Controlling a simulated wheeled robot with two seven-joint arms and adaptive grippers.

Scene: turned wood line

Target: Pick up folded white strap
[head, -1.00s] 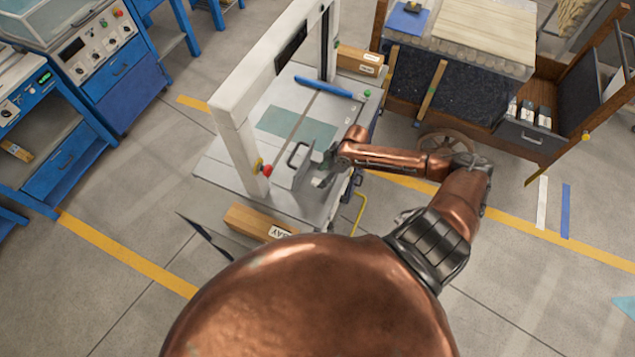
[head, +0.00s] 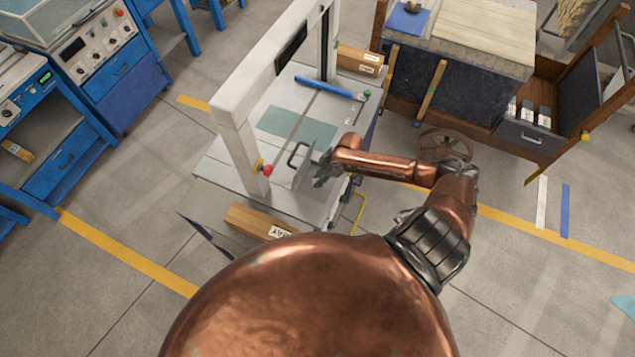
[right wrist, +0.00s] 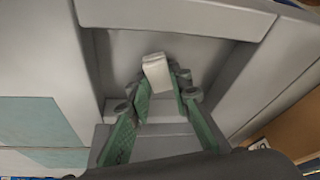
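The folded white strap (right wrist: 156,72) shows in the right wrist view as a small pale block above a grey recessed surface (right wrist: 118,60). My right gripper (right wrist: 161,84) has its green-padded fingers on either side of the strap's near end. The gaps at the tips are very small, and I cannot tell whether both pads touch it. In the head view, my right gripper (head: 321,174) is beside the grey handled part (head: 300,170) on the machine table. The strap cannot be made out there. My left gripper is out of view.
The machine's white frame (head: 238,140) and red knob (head: 267,170) stand left of the gripper. A blue bar (head: 323,87) lies on the machine table (head: 225,170). A spoked wheel (head: 445,147) is to the right.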

